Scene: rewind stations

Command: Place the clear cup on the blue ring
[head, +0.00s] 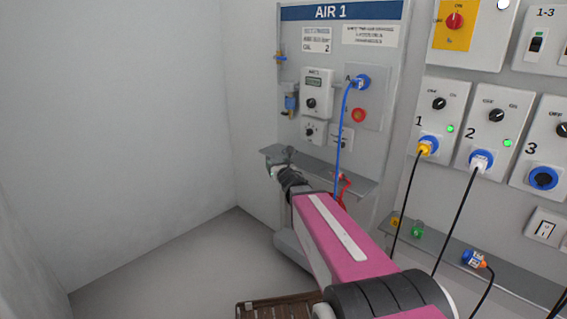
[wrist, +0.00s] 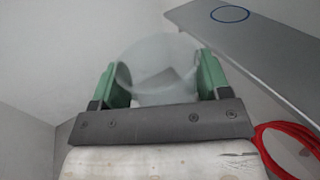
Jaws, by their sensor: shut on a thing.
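In the wrist view, my gripper (wrist: 165,82) has green fingers closed on both sides of a clear cup (wrist: 160,58). The cup looks pale and see-through, and its lower part is hidden behind the dark gripper bar. The blue ring (wrist: 230,14) is a thin outline on the grey shelf (wrist: 262,50), to the right of and apart from the cup. In the head view, my arm reaches to the shelf (head: 362,186) below the AIR 1 panel. The gripper is small there, and I cannot make out the cup or ring.
A red hose (wrist: 285,140) is coiled at the lower right of the wrist view. In the head view, a blue hose (head: 342,135) hangs from the AIR 1 panel (head: 318,60) down to the shelf. Plugged cables hang at the right. Bare wall and floor lie left.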

